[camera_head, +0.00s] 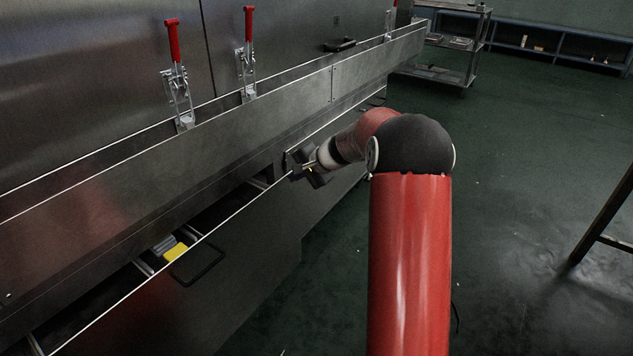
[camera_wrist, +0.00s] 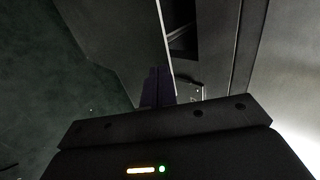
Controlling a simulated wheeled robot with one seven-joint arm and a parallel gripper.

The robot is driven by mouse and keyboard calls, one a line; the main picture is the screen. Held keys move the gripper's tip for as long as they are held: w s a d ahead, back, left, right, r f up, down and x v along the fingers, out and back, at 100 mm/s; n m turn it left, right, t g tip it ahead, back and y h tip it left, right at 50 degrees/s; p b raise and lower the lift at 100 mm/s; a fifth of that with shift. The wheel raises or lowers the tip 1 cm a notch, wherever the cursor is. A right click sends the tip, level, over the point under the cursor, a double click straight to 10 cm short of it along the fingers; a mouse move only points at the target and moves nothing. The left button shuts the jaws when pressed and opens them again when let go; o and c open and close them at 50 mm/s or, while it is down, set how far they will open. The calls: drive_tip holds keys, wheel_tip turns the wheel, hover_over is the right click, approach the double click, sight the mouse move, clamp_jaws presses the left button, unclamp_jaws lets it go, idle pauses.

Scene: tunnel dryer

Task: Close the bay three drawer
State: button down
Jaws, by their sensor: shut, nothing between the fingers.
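A long metal drawer (camera_head: 215,285) stands pulled out from the dryer in the head view, with a dark bar handle (camera_head: 199,264) on its front. A yellow item (camera_head: 175,252) and grey parts show inside it. My gripper (camera_head: 298,172) is at the top edge of the drawer front, near its far right end, and is shut with nothing in it. In the wrist view the shut fingers (camera_wrist: 158,88) lie over the drawer's bright top edge (camera_wrist: 163,40). I cannot tell whether they touch it.
Red-handled toggle clamps (camera_head: 175,75) stand along the metal ledge (camera_head: 260,115) above the drawer. A metal trolley (camera_head: 450,45) and a blue shelf unit (camera_head: 555,40) are at the back. A dark table leg (camera_head: 600,215) is at the right. The green floor (camera_head: 520,150) between is clear.

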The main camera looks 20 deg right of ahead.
drive_tip(key=shift+w+a+p, duration=0.2)
drive_tip(key=shift+w+a, duration=0.35)
drive_tip(key=shift+w, duration=0.35)
drive_tip(key=shift+w+a+p, duration=0.15)
drive_tip(key=shift+w+a, duration=0.4)
drive_tip(key=shift+w, duration=0.3)
